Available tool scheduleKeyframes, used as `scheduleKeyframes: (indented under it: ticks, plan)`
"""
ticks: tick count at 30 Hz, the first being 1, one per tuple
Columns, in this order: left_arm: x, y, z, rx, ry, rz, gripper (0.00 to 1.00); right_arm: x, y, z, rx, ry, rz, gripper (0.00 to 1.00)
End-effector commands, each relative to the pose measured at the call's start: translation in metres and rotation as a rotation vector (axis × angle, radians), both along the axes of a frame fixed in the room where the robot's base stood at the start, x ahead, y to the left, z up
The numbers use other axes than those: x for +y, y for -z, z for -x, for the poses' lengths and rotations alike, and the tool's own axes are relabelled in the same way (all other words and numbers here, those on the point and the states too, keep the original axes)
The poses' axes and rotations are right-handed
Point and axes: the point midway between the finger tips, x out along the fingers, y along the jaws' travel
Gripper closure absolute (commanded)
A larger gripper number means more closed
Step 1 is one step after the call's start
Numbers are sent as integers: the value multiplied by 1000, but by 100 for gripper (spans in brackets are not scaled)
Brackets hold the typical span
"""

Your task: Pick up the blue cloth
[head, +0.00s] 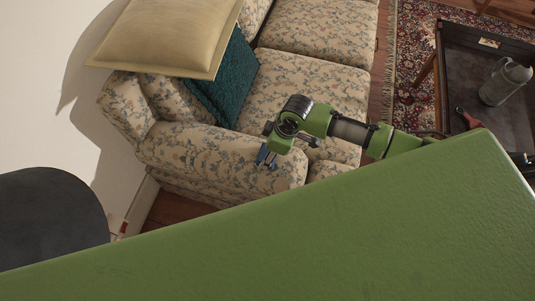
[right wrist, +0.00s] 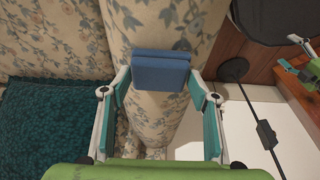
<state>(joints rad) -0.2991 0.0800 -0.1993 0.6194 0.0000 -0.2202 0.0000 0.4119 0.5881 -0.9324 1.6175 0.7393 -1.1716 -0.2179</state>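The blue cloth (right wrist: 160,72) is a small folded block at the upper middle of the right wrist view, against the floral sofa arm. My right gripper (right wrist: 160,80) is open, one finger at each side of the cloth, tips close to its edges. I cannot tell whether they touch it. In the head view my right gripper (head: 267,159) is over the sofa arm, where only a small part of the blue shows, mostly hidden by the gripper.
The floral sofa (head: 310,85) carries a teal cushion (head: 228,82) near this arm. A beige lampshade (head: 170,32) overhangs the sofa's corner. A dark rounded seat (head: 45,215) is at lower left.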

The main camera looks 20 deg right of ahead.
Motion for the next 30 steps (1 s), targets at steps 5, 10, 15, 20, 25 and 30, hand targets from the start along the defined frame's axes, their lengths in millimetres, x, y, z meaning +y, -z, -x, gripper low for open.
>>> scheduleKeyframes:
  ticks: [5, 10, 15, 20, 25, 30]
  plan:
    - [-2, 0, 0, -1, 1, 2, 28, 0, 0, 0, 0, 0, 0, 65]
    - [-2, 0, 0, -1, 2, 2, 28, 0, -3, 0, -1, 0, 0, 65]
    - [-2, 0, 0, -1, 2, 2, 28, 0, -21, -1, -3, 0, -1, 65]
    - [-2, -4, 0, -1, 2, 2, 28, -10, -51, 14, -1, -2, 1, 65]
    - [-2, -8, 0, -1, 1, 2, 28, -27, -90, 41, -1, -1, 2, 65]
    - [-2, -6, 0, -1, 1, 2, 28, -50, -107, 78, 3, 0, 5, 65]
